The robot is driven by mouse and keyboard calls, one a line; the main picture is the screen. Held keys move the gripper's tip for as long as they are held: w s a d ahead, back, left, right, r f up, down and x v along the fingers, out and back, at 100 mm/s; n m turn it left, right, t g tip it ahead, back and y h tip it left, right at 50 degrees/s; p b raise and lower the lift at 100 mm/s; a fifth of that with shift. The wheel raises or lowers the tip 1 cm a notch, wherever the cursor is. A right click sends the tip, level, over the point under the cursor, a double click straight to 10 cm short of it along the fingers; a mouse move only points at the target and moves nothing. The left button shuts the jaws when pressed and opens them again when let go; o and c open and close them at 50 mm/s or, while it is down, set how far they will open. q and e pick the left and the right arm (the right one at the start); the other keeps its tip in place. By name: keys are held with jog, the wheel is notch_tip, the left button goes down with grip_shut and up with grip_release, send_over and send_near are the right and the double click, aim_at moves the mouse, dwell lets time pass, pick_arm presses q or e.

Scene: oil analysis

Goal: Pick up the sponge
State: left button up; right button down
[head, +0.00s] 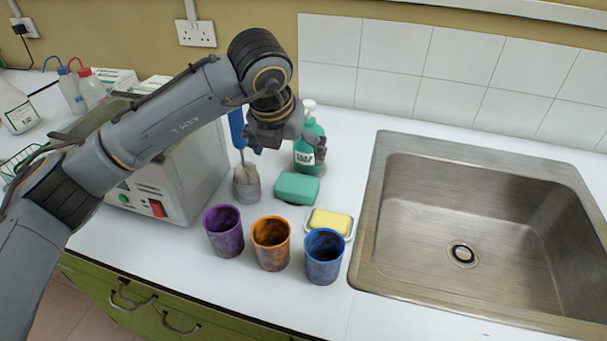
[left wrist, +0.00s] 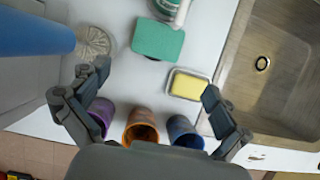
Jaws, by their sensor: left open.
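The sponge looks to be the teal-green block (head: 297,188) lying on the white counter behind the cups. It also shows in the left wrist view (left wrist: 158,40), near the top middle. A smaller yellow block (head: 331,222), likely soap, sits in a shallow dish just in front of it, to the right. My left gripper (head: 288,150) is open and empty. It hangs above the counter, over the area of the teal block, without touching it. In the left wrist view its fingers (left wrist: 154,88) are spread wide. My right gripper is out of view.
Purple (head: 223,231), orange (head: 271,243) and blue (head: 324,256) cups stand along the front edge. A green soap bottle (head: 308,150) stands behind the teal block, and a blue-handled brush (head: 247,184) stands left. A steel sink (head: 450,210) is right; a grey machine (head: 185,165) is left.

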pick_arm(q)
jog(key=p, duration=0.1)
send_over(297, 183)
jog(key=s, duration=0.3)
jog(key=f, duration=0.7)
jog(key=shift+a, duration=0.3)
jog(key=shift+w+f, duration=0.2)
jog(key=shift+f, duration=0.3)
jog(key=p+x, duration=0.1)
jog(key=x, duration=0.3)
jog(key=shift+w+f+p, duration=0.1)
jog(key=shift+w+p, duration=0.25)
jog(key=shift+w+f, duration=0.1)
jog(key=shift+f, duration=0.1)
jog(key=c, duration=0.5)
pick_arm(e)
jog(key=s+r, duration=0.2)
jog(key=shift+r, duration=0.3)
